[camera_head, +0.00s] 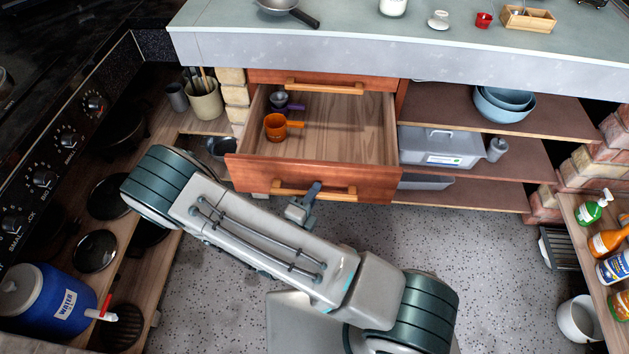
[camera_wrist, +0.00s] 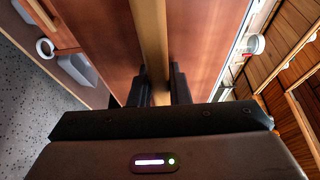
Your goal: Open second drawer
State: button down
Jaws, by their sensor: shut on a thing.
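The second drawer (camera_head: 311,170) is pulled well out under the counter, below a closed top drawer (camera_head: 330,82). Its red-brown front carries a light wooden bar handle (camera_head: 332,190). My gripper (camera_head: 306,196) is at the middle of that handle. In the wrist view my gripper (camera_wrist: 161,82) has its two black fingers on either side of the wooden handle (camera_wrist: 152,45), shut on it. An orange cup with a handle (camera_head: 276,127) and a small purple-handled metal cup (camera_head: 281,101) lie inside the drawer.
Shelves to the right hold blue bowls (camera_head: 503,103) and a grey lidded box (camera_head: 440,146). A stove with knobs (camera_head: 43,178) and a blue water jug (camera_head: 48,303) stand at the left. Bottles (camera_head: 607,241) stand at the right. Speckled floor in front of the drawer is clear beyond my arm.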

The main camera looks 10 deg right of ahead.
jog(key=shift+s+a, duration=0.15)
jog(key=shift+s, duration=0.95)
jog(key=c, duration=1.4)
grip_release()
jog(key=shift+o, duration=0.2)
jog(key=shift+a, duration=0.15)
